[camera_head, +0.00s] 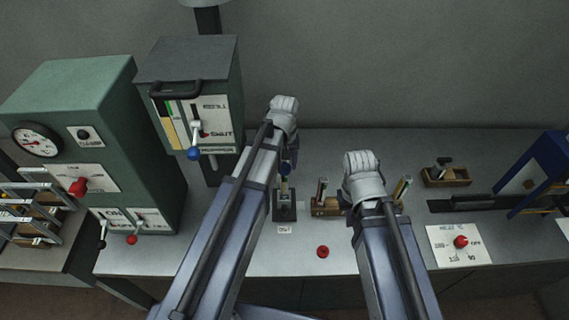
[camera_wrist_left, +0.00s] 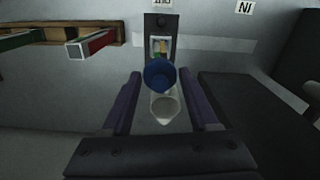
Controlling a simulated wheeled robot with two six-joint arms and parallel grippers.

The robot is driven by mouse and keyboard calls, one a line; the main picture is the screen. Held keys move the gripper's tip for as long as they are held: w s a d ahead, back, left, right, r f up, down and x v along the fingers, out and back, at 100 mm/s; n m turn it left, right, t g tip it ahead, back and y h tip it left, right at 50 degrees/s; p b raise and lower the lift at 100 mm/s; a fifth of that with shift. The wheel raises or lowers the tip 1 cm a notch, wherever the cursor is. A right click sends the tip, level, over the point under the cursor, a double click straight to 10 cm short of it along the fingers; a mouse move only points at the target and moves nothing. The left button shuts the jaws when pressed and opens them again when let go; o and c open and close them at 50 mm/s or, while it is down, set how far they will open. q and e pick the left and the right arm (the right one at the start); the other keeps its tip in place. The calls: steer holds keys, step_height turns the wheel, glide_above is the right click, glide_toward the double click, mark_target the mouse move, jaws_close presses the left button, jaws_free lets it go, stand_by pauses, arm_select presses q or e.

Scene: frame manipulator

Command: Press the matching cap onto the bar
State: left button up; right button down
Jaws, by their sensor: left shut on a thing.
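My left gripper (camera_wrist_left: 160,82) is shut on a blue round piece (camera_wrist_left: 160,74), which looks like a cap; a pale cone-shaped part (camera_wrist_left: 165,107) shows beside it. In the head view the blue piece (camera_head: 286,168) is just above a dark fixture (camera_head: 285,213). A bar (camera_head: 284,189) stands in the fixture; in the wrist view its end shows green and yellow patches (camera_wrist_left: 161,46). I cannot tell whether the blue piece touches the bar. My right gripper (camera_head: 363,178) is by the wooden rack (camera_head: 325,208); its fingertips are hidden.
A green cabinet with a dial (camera_head: 37,139) and a grey machine (camera_head: 190,75) with a blue-knobbed lever (camera_head: 194,153) stand left. A red button (camera_head: 322,252) is at the front. A heat panel (camera_head: 459,245) lies right.

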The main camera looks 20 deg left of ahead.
arm_select(q)
steer(key=shift+f, duration=0.1)
stand_by(0.5)
steer(key=o, duration=1.4)
steer(key=shift+o, duration=0.3)
steer(key=shift+r+p, duration=3.5)
steer(key=shift+r, duration=0.05)
jaws_close()
